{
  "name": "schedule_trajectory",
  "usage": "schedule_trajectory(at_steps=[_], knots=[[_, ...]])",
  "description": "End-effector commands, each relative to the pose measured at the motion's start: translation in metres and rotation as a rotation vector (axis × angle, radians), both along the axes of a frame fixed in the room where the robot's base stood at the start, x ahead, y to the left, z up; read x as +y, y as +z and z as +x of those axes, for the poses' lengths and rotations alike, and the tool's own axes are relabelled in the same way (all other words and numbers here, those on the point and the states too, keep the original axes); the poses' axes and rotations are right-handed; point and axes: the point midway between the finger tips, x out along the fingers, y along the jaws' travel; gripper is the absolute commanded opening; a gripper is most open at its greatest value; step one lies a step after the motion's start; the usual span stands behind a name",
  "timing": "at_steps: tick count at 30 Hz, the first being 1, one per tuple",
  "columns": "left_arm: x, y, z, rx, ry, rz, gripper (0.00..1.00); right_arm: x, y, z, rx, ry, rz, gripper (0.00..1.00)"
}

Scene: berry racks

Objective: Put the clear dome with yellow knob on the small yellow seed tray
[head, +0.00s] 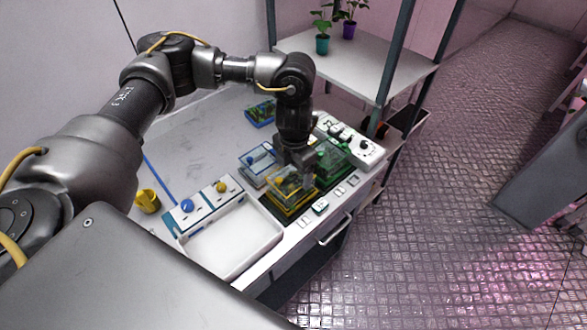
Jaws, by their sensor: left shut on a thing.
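My left gripper (297,176) points down over the bench and is shut on the knob of the clear dome (285,184). The knob itself is hidden between the fingers. The dome is at the small yellow seed tray (291,206), directly above it or resting on it; I cannot tell whether they touch. The yellow tray sits near the front edge of the bench. My right gripper is not in view.
A blue tray with a clear dome and blue knob (257,163) stands left of the gripper, and a green one (335,158) right. A white basin (232,243), yellow mug (148,200) and control panel (362,146) are nearby. A shelf (352,62) with potted plants stands behind.

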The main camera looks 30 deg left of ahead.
Motion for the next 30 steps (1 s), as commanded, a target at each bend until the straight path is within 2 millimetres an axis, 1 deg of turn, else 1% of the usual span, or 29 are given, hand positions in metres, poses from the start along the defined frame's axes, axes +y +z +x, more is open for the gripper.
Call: schedule_trajectory(at_steps=[1,3,11,15,16,20,21,27,30], knots=[[0.0,-0.003,-0.001,0.003,0.002,-0.001,0.51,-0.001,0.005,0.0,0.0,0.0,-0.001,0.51],[0.0,-0.007,0.0,0.0,0.0,-0.001,0.51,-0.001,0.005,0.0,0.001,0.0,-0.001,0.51],[0.0,-0.009,0.0,-0.001,0.0,0.0,0.51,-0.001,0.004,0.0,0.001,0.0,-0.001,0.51],[0.0,-0.014,0.0,-0.001,0.0,0.0,0.51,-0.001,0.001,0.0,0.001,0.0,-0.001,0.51],[0.0,-0.014,0.0,-0.001,0.0,0.0,0.8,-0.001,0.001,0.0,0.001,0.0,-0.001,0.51],[0.0,-0.012,0.0,-0.001,0.0,0.0,0.97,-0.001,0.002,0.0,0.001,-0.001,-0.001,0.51],[0.0,-0.012,0.0,-0.001,0.0,0.0,1.0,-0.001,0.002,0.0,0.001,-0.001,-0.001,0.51],[0.0,-0.012,0.0,-0.001,0.0,0.0,1.0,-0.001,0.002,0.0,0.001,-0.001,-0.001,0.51],[-0.001,-0.006,0.001,-0.002,-0.001,-0.001,1.0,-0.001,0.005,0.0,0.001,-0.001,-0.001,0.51]])
